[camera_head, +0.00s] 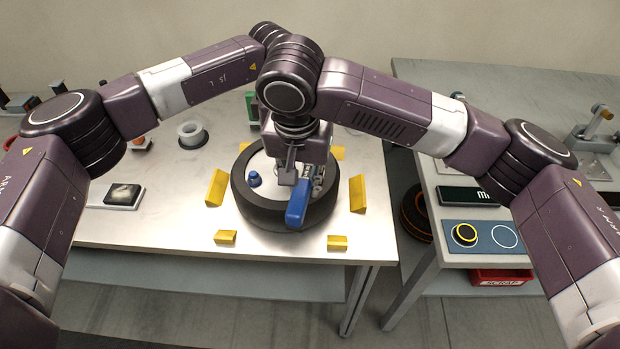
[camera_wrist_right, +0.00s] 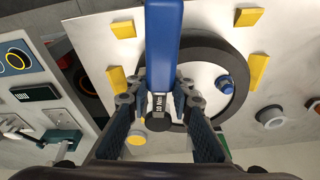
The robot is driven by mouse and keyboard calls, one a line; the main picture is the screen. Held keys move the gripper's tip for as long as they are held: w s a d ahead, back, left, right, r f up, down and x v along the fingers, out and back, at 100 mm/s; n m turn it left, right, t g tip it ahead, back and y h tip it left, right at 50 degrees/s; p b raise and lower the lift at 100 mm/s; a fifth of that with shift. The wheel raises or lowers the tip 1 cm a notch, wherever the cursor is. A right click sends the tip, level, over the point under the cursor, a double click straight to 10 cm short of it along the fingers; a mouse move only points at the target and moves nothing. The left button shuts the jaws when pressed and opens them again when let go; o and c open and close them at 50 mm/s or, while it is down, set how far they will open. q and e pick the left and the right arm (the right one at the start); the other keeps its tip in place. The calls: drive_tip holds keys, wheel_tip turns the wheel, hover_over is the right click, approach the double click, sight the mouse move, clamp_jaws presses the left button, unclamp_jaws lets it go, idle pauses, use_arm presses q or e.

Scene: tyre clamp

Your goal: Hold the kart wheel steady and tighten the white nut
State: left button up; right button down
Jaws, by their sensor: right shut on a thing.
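The kart wheel (camera_head: 240,200), a black tyre with a pale disc, lies flat on the pale table. It also shows in the right wrist view (camera_wrist_right: 238,100). My right gripper (camera_head: 311,176) is above the disc, shut on a torque wrench with a blue handle (camera_head: 298,204). A blue knob-like piece (camera_head: 254,178) stands on the left part of the disc. I cannot make out the white nut. My left gripper is hidden behind the arms.
Yellow blocks (camera_head: 216,188) stand around the wheel, with another at its right (camera_head: 357,193). A white ring (camera_head: 191,133) and a dark block on a tray (camera_head: 122,195) lie to the left. A side bench (camera_head: 430,215) with a blue panel (camera_head: 486,237) stands right, across a gap.

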drive_tip(key=w+d+f+n+y, duration=0.1)
drive_tip(key=d+n, duration=0.4)
drive_tip(key=n, duration=0.5)
drive_tip(key=shift+w+d+f+g+y, duration=0.3)
drive_tip(key=shift+w+d+f+y, duration=0.05)
drive_tip(key=shift+d+y, duration=0.05)
drive_tip(key=shift+f, duration=0.3)
idle(0.5)
drive_tip(key=shift+f, duration=0.45)
drive_tip(key=shift+f, duration=0.3)
drive_tip(key=shift+f, duration=0.4)
drive_tip(key=shift+s+a+f+m, duration=0.1)
drive_tip(key=shift+s+a+m, duration=0.2)
drive_tip(key=shift+m, duration=0.4)
drive_tip(key=shift+s+a+m, duration=0.2)
drive_tip(key=shift+a+m, duration=0.2)
drive_tip(key=shift+m, duration=0.3)
idle(0.7)
